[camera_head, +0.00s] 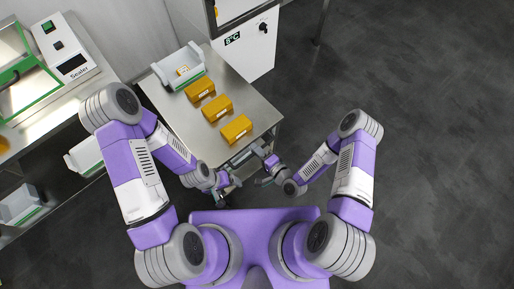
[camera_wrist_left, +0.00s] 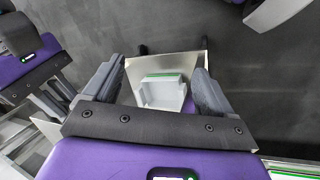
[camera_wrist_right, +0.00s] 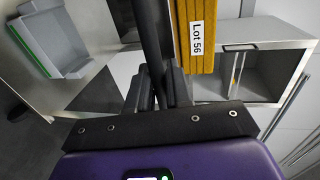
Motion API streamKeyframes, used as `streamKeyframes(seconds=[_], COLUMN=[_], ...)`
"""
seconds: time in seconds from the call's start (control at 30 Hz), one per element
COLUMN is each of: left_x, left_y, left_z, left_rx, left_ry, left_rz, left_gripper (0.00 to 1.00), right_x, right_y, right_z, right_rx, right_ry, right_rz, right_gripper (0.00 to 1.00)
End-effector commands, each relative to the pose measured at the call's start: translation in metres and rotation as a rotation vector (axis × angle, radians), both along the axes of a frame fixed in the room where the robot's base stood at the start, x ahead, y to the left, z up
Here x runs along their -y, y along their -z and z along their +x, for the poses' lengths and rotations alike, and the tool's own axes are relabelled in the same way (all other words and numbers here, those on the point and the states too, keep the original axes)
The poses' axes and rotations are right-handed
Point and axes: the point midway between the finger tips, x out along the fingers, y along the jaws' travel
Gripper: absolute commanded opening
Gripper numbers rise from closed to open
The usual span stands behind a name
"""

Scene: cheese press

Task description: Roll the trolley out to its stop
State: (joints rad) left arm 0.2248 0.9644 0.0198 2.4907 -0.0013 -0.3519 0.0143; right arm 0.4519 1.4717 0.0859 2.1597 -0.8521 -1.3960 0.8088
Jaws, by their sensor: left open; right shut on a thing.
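The steel-topped unit in front of me, apparently the trolley (camera_head: 190,126), carries several orange blocks (camera_head: 237,128) and a pale bin (camera_head: 181,69). My right gripper (camera_head: 259,151) is at its near edge. In the right wrist view my right gripper (camera_wrist_right: 152,88) is shut on a dark bar (camera_wrist_right: 150,35), apparently the trolley's handle. My left gripper (camera_head: 234,180) is near the same edge, lower in the head view. In the left wrist view its fingers (camera_wrist_left: 155,85) stand wide apart with nothing between them; a pale bin (camera_wrist_left: 162,93) lies farther off beyond them.
A white cabinet (camera_head: 252,45) with a temperature display stands behind the trolley. A bench with a sealer (camera_head: 67,55) is at the left, with more bins (camera_head: 86,155) below. The dark floor (camera_head: 420,110) at the right is clear.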

Motion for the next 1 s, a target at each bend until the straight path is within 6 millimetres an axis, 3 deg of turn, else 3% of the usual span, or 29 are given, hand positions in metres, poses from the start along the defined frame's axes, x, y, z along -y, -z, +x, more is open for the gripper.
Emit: streamKeyframes(seconds=[0.23,0.27,0.37,0.67,1.0], left_x=[0.0,0.0,0.0,0.0,0.0], left_y=[0.0,0.0,0.0,-0.001,-0.013], left_z=[0.0,0.0,0.0,0.0,0.0], left_rx=[0.0,0.0,0.0,0.0,0.0], left_ry=[0.0,0.0,0.0,0.0,0.0], left_rz=[0.0,0.0,0.0,0.0,0.0], left_gripper=[0.85,0.85,0.85,0.85,0.85], right_x=[0.001,0.001,0.001,0.002,0.033], right_y=[0.0,0.0,0.0,-0.001,-0.012], right_z=[0.0,0.0,0.0,-0.002,-0.041], right_rx=[0.001,0.001,0.001,-0.001,-0.003], right_ry=[0.0,0.0,0.0,0.001,0.003], right_rz=[-0.001,-0.001,-0.001,-0.001,-0.001], right_gripper=[0.0,0.24,0.36,0.36,0.36])
